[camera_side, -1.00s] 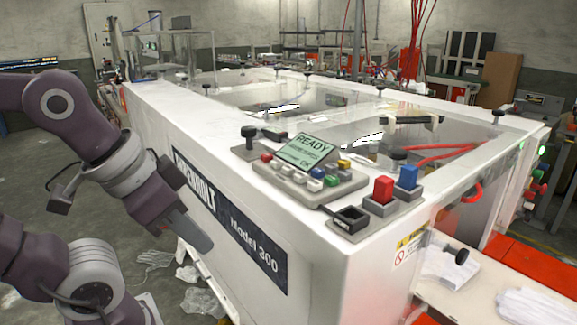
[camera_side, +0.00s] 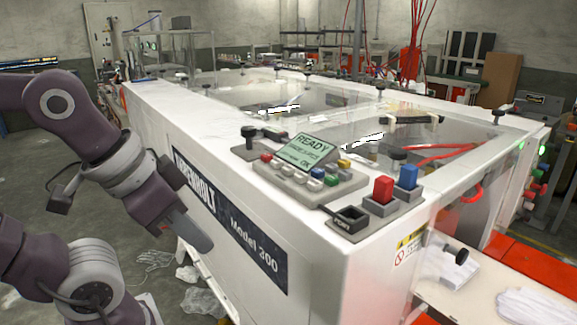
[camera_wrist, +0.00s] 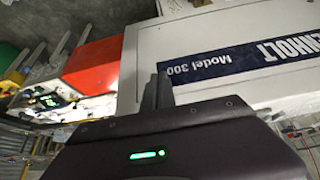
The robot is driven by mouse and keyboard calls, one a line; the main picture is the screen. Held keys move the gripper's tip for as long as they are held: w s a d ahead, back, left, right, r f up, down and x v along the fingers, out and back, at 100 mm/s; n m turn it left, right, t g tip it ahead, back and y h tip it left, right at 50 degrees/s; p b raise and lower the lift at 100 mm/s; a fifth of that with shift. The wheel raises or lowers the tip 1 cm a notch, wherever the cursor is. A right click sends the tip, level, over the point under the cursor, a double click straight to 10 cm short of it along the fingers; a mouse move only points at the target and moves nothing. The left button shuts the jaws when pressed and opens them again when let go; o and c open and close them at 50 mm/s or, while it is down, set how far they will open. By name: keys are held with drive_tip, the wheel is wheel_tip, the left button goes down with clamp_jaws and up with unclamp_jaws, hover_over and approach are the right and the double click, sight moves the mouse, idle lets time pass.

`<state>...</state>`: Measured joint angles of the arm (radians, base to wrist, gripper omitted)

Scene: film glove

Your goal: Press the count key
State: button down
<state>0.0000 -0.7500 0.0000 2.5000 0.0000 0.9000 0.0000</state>
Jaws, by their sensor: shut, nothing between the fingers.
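The control panel on top of the white machine has a small screen (camera_side: 307,150) reading READY, with several small coloured keys (camera_side: 300,174) below it. At the panel's near corner is a black square-framed key (camera_side: 351,216) with a small label in front; the label is too small to read surely, so I cannot tell which key is the count key. My gripper (camera_side: 203,243) is shut and empty, pointing down, left of the machine's front face and below the panel level. In the wrist view my shut fingers (camera_wrist: 157,92) show before the Model 300 plate; no keys are recognisable there.
A red button (camera_side: 383,189) and a blue button (camera_side: 407,176) stand up beside the black-framed key. A black knob (camera_side: 249,135) stands at the panel's left end. The white machine (camera_side: 330,262) blocks the way between my gripper and the panel top. Air above the panel is clear.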

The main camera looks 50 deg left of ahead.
sight(288, 170)
drive_tip(key=w+a+r+m+t, duration=0.1)
drive_tip(key=w+r+m, duration=0.3)
drive_tip(key=w+r, duration=0.4)
drive_tip(key=w+a+r+m+t+y, duration=0.1)
drive_tip(key=w+a+r+m+t, duration=0.1)
drive_tip(key=w+r, duration=0.7)
drive_tip(key=shift+w+a+m+t, duration=0.35)
drive_tip(key=shift+w+m, duration=0.25)
drive_tip(key=shift+m, duration=0.3)
drive_tip(key=shift+f, duration=0.1)
drive_tip(key=shift+f, duration=4.35)
drive_tip(key=shift+f, duration=0.1)
drive_tip(key=shift+f, duration=0.3)
drive_tip(key=shift+f, duration=0.45)
drive_tip(key=shift+r, duration=0.85)
